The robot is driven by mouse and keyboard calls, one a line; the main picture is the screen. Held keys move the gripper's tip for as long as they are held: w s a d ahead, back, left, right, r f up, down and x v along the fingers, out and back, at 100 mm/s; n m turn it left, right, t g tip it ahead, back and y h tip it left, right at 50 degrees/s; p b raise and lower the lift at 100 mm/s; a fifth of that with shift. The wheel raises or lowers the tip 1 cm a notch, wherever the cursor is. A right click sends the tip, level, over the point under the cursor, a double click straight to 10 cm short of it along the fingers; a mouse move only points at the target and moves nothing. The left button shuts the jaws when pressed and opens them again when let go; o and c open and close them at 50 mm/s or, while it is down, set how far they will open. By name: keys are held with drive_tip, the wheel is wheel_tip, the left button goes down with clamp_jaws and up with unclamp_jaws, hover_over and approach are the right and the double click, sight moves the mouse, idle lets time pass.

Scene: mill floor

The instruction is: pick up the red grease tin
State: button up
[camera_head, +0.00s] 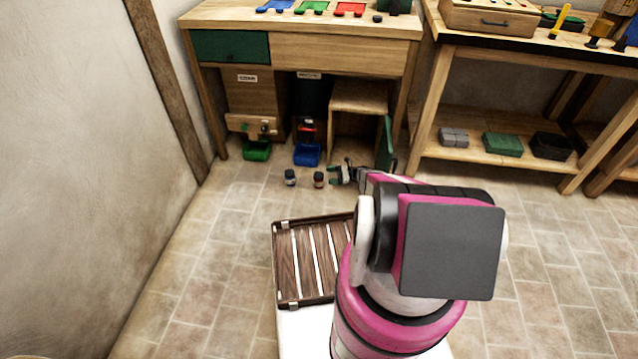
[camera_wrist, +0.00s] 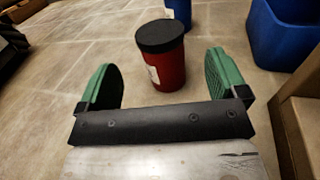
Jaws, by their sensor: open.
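The red grease tin (camera_wrist: 168,70) stands upright on the tiled floor in the wrist view. It has a black lid and a pale label on its left side. It also shows small in the head view (camera_head: 319,180), just left of my gripper (camera_head: 338,174). In the wrist view my gripper (camera_wrist: 166,78) is open, with a green-padded finger on each side. The tin is between and slightly beyond the fingertips, with gaps on both sides. Neither finger touches it.
A blue tin (camera_head: 290,177) with a dark lid stands near the red one. A blue bin (camera_head: 307,154) and a green bin (camera_head: 256,150) sit under the wooden desk (camera_head: 340,55). A workbench (camera_head: 480,150) stands at the right. A slatted tray (camera_head: 283,262) is beside my arm.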

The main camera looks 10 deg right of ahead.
sight(319, 175)
drive_tip(key=shift+w+a, duration=0.2)
drive_tip(key=shift+a, duration=3.15)
drive_tip(key=c, duration=1.2)
